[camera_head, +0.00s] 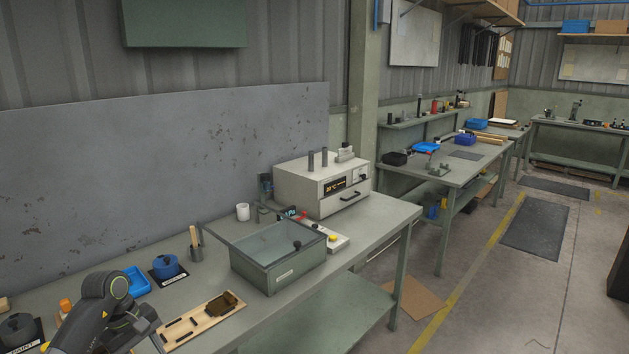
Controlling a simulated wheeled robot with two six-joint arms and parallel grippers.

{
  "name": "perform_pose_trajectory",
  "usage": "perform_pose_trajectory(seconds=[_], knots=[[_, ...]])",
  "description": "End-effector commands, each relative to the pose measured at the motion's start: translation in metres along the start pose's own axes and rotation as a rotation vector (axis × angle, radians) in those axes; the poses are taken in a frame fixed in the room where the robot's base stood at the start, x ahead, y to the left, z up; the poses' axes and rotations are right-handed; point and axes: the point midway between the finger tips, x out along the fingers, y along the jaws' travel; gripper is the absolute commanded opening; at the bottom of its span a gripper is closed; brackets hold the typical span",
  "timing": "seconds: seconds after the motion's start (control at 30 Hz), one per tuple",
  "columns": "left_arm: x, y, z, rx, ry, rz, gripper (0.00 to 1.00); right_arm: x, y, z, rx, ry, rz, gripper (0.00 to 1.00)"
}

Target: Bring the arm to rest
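My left arm (108,310) comes in at the bottom left, bent over the front of the workbench (375,232). Its black joints and grey links show, but its gripper does not; its fingers are out of frame or hidden behind the links. My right gripper does not show. A flat wooden piece (190,326) with a dark brown part (222,304) at its far end lies on the bench, just right of my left arm. The arm covers some of the bench beside it.
A grey-green lidded box (279,277) stands mid-bench, with a white instrument (322,186) behind it. A blue tray (135,281), a blue pot (166,266) and a small holder (195,252) with a wooden handle stand beyond my arm. Bare benchtop shows at the right end.

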Motion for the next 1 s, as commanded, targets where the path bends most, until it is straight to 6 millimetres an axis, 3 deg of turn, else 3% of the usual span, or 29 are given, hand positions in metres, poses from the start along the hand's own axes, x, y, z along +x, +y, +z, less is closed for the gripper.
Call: perform_pose_trajectory(seconds=[0.23,0.37,0.5,0.63,0.77,0.87,0.93,0.97,1.0], knots=[[0.057,0.015,0.033,-0.221,-0.213,0.165,0.41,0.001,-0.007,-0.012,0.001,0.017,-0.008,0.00],[0.092,0.025,0.058,-0.443,-0.394,0.276,0.41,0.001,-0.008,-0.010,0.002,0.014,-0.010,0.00],[0.132,0.033,0.083,-0.845,-0.675,0.400,0.41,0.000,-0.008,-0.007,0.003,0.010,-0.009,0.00],[0.164,0.030,0.090,-1.309,-0.948,0.477,0.41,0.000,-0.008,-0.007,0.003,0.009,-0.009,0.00],[0.203,0.007,0.081,-1.827,-1.204,0.509,0.41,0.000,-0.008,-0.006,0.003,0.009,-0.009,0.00],[0.241,-0.028,0.072,-2.256,-1.381,0.513,0.41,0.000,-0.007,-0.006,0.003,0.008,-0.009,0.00],[0.272,-0.062,0.068,-2.572,-1.490,0.509,0.41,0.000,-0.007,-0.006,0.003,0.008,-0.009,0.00],[0.286,-0.079,0.067,2.690,1.518,-0.505,0.41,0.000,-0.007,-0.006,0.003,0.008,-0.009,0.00],[0.305,-0.103,0.068,2.557,1.396,-0.447,0.41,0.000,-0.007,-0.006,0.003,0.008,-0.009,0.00]])
